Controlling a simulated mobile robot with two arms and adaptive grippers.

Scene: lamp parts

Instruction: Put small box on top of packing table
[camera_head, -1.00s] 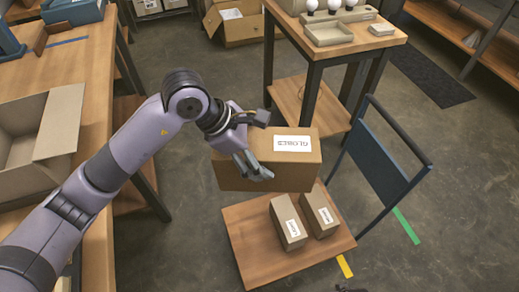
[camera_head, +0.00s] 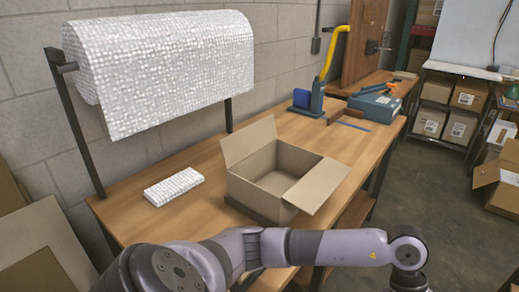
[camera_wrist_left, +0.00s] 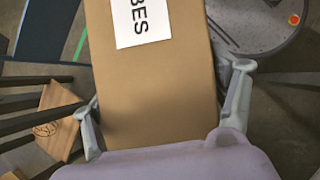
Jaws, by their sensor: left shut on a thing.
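A closed brown cardboard box (camera_wrist_left: 150,90) with a white label reading "BES" fills the middle of the left wrist view. My left gripper (camera_wrist_left: 165,102) is shut on it, with one finger on each side. The packing table (camera_head: 215,160) has a wooden top and stands against the wall in the head view. An open empty carton (camera_head: 275,178) with raised flaps sits on it. My left arm crosses the bottom of the head view; its gripper and the held box are outside that view. My right gripper is not in view.
A white bubble-wrap roll (camera_head: 165,65) hangs on a stand at the table's left. A folded white wrap piece (camera_head: 173,187) lies near the carton. A blue tape dispenser (camera_head: 312,98) and blue toolbox (camera_head: 375,106) stand farther right. Bare tabletop shows around the carton.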

